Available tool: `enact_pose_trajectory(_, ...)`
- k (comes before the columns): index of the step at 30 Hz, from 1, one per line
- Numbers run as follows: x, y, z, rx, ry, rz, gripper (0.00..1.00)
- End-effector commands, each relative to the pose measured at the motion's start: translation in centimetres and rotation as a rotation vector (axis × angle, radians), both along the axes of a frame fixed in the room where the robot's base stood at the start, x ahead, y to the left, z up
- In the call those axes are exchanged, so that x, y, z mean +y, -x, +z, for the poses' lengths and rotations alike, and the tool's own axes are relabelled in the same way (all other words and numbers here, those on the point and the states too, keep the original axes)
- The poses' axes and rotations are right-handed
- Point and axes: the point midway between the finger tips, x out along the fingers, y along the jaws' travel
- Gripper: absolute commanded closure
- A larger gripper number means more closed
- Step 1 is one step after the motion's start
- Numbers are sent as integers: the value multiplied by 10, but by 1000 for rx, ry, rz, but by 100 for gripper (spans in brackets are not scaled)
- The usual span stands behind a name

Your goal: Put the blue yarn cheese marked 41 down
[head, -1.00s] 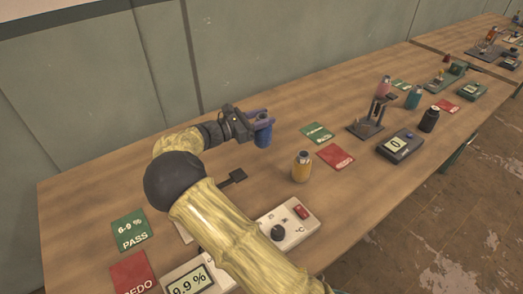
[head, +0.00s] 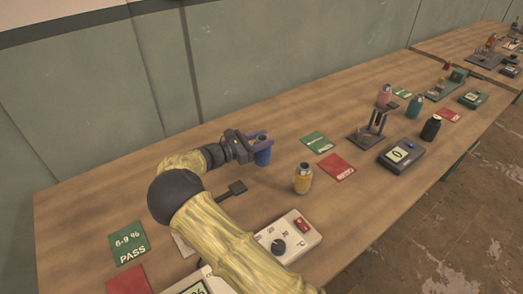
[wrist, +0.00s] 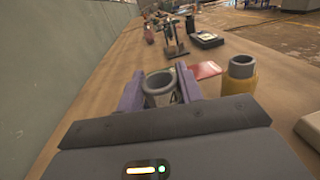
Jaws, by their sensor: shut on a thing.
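My gripper (head: 262,146) is shut on the blue yarn cheese (head: 263,157), which stands about upright between the purple fingers. It is over the bare wood behind and left of the yellow cheese. I cannot tell whether its base touches the table. In the wrist view, the grey top ring of the blue cheese (wrist: 160,84) shows between the fingers; most of its body is hidden. The number 41 cannot be read.
The yellow cheese (head: 303,180) stands to the right on the table (head: 110,200). A green card (head: 318,142) and a red card (head: 336,167) lie further right, near a metal stand (head: 372,130) and grey meter (head: 402,152). A dark paddle (head: 237,187) lies in front.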

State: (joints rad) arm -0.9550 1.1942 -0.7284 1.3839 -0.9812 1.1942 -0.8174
Motion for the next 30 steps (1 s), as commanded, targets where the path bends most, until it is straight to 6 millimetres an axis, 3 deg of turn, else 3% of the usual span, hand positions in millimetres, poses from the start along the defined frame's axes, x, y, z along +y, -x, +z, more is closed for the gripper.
enact_pose_trajectory(11,0,0,-6,-1,0,-1,100)
enact_pose_trajectory(19,-1,0,-38,0,1,-1,100)
enact_pose_trajectory(30,0,0,-43,-1,0,-1,100)
